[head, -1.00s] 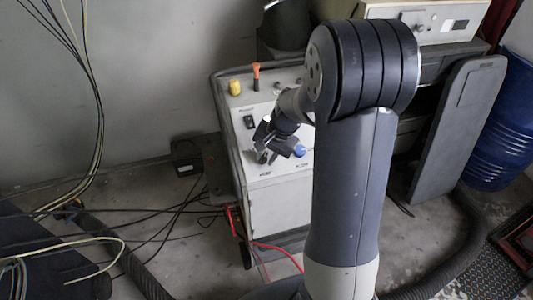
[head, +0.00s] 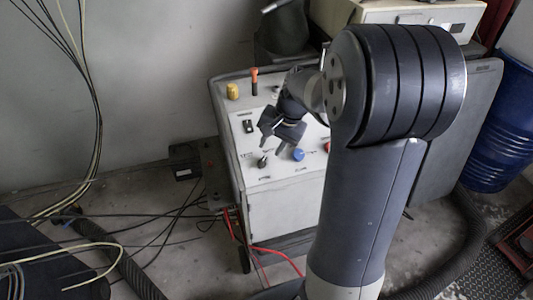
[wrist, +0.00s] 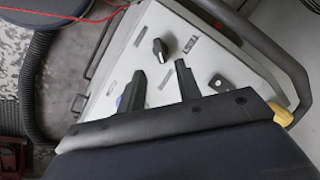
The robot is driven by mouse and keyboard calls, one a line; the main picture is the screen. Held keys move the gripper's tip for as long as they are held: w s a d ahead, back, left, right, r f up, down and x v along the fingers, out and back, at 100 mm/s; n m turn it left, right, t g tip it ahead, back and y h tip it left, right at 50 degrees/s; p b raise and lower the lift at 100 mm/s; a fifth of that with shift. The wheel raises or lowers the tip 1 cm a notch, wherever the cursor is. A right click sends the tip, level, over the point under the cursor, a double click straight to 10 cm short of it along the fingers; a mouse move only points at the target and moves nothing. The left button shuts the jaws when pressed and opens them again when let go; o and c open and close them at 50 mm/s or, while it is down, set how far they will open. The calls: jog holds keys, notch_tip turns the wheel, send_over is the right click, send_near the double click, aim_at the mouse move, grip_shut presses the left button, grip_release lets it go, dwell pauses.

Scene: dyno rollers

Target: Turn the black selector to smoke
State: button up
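The black selector (head: 262,161) is a small knob on the sloped white panel of the machine. In the wrist view the selector (wrist: 161,51) stands beyond the fingertips, with a pale mark near one end. Small labels lie around it, too small to read. My gripper (head: 275,146) is above the panel, just behind the selector in the head view. In the wrist view my gripper (wrist: 155,78) has its two fingers apart with nothing between them. It does not touch the selector.
A blue knob (head: 298,154) sits right of the selector, with a red knob (head: 327,147) beyond it. A black rocker switch (head: 248,126), a yellow knob (head: 232,91) and an orange-topped lever (head: 254,80) are further back. A metal rail (wrist: 262,50) borders the panel.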

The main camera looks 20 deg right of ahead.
aim_at(263, 160)
jog(key=shift+v, duration=1.8)
jog(key=x, duration=1)
jog(key=shift+f, duration=0.25)
jog(key=shift+a, duration=0.1)
